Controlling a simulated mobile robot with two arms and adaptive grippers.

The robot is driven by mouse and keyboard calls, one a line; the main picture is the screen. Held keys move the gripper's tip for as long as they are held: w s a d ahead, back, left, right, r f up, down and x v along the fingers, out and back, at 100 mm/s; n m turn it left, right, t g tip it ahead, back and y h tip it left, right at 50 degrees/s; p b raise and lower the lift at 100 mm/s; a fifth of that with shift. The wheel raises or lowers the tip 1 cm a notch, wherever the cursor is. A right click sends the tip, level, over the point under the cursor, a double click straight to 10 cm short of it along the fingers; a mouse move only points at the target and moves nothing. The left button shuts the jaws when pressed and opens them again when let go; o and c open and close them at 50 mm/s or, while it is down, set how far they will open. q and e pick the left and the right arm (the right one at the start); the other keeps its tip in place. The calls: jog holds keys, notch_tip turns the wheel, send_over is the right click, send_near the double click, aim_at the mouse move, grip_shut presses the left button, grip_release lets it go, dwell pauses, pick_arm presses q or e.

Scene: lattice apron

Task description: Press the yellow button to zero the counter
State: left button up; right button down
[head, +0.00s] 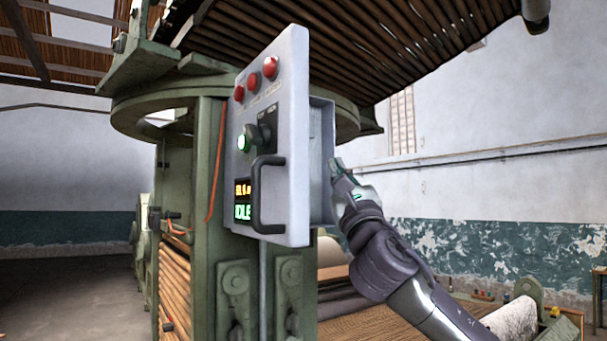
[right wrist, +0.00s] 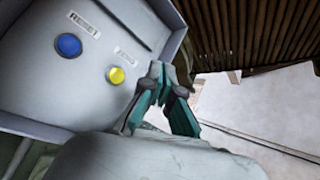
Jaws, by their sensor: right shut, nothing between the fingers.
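The yellow button (right wrist: 116,75) is a small round button on the recessed side face of a grey control box, in the right wrist view. It is hidden in the head view. My right gripper (right wrist: 158,68) is shut and empty. Its fingertips show just right of the yellow button in the right wrist view; I see no contact with the button. In the head view my right gripper (head: 336,165) is by the right side of the control box (head: 297,130). No counter display shows by the yellow button. My left gripper is not in view.
A larger blue button (right wrist: 68,45) sits left of the yellow one. Green machine framing (head: 205,190) stands behind, wooden slats (head: 400,45) overhead.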

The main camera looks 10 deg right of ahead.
jog(key=w+a+p, duration=0.1)
jog(key=w+a, duration=0.1)
jog(key=w, duration=0.5)
jog(key=shift+w+a, duration=0.15)
jog(key=shift+a, duration=0.25)
dwell(1.1)
jog(key=shift+w+a, duration=0.15)
jog(key=shift+w, duration=0.25)
jog(key=shift+w+a+p, duration=0.15)
jog(key=shift+w+p, duration=0.25)
jog(key=shift+w, duration=0.05)
dwell(0.7)
jog(key=shift+s, duration=0.1)
jog(key=shift+s+d+f, duration=0.1)
jog(key=shift+s+d, duration=0.2)
jog(key=shift+s, duration=0.4)
